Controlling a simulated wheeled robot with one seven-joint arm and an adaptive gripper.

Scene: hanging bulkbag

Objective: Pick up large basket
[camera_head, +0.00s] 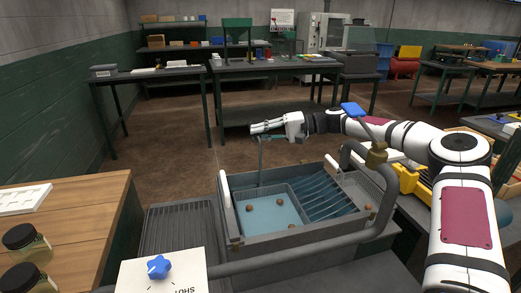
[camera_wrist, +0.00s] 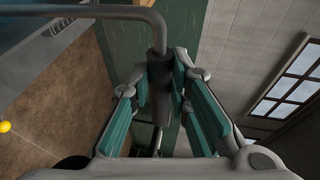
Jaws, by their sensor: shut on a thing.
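My gripper (camera_head: 267,126) is at the end of my outstretched arm, above the far left part of a grey trough. In the wrist view, its teal-padded fingers (camera_wrist: 160,95) are shut around the dark grip of a bent grey rod (camera_wrist: 158,45). In the head view a thin bent rod (camera_head: 261,160) runs from below my gripper down toward a blue tray-like basket (camera_head: 270,222) inside the trough. Several small brown round things lie in this basket. I cannot tell whether the basket is raised off the trough floor.
The grey trough (camera_head: 300,240) has blue slanted fins (camera_head: 325,197) on its right side. A thick grey pipe (camera_head: 372,235) curves over its right and front edges. A wooden table (camera_head: 85,215) with jars stands at left. A blue star knob (camera_head: 158,266) is in front.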

